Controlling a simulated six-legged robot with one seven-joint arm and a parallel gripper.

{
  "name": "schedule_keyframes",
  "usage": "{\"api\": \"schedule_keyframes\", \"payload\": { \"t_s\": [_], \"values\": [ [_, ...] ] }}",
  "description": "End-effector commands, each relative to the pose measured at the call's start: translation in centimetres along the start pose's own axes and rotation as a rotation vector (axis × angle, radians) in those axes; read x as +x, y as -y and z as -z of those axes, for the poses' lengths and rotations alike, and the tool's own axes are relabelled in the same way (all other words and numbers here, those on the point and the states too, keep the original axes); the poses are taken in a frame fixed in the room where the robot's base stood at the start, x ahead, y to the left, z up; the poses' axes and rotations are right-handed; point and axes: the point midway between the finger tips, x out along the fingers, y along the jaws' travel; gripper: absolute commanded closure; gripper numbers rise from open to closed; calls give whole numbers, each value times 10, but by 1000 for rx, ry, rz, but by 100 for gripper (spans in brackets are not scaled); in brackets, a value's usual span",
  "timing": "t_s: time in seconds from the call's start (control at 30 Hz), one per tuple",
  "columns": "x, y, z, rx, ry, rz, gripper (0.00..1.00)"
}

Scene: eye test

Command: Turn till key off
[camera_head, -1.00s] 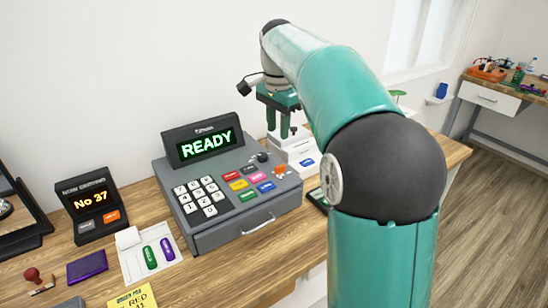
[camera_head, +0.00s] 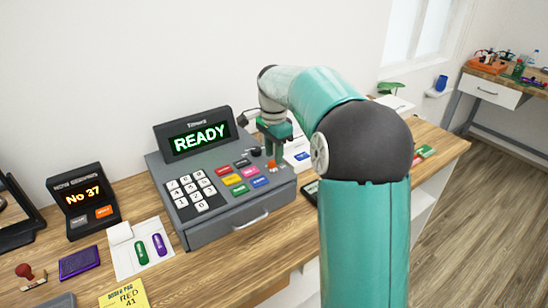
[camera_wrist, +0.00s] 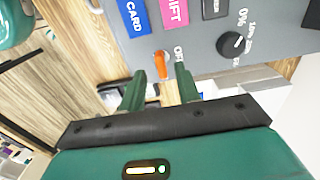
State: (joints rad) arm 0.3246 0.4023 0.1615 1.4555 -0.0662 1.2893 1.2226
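The grey till (camera_head: 220,228) stands on the wooden counter with its display (camera_head: 200,138) lit green, reading READY. The orange till key (camera_head: 271,164) is at the right end of its sloped panel. In the wrist view the key (camera_wrist: 161,65) points towards my gripper, with a partly readable OFF label at its right. My gripper (camera_head: 274,148) is low over the till's right end. In the wrist view its two green fingers (camera_wrist: 162,80) are apart, with the key in line with the gap between them, just beyond the tips. I see no contact.
A black knob (camera_wrist: 232,43) sits right of the key in the wrist view. Coloured buttons and a white number pad (camera_head: 193,194) cover the panel. A number display (camera_head: 83,200) and a notepad with green and purple markers (camera_head: 140,248) stand left. A white device is behind my gripper.

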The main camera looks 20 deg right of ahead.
Motion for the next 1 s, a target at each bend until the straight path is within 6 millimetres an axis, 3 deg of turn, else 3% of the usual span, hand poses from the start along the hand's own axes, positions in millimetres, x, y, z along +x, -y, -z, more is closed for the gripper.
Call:
{"api": "schedule_keyframes", "payload": {
  "t_s": [0.2,0.47,0.67,1.0],
  "values": [
    [21,1,1,-1,1,0,67],
    [22,1,1,-2,1,1,67],
    [22,1,1,-2,0,1,100],
    [22,1,2,-23,0,0,100]
  ]
}}
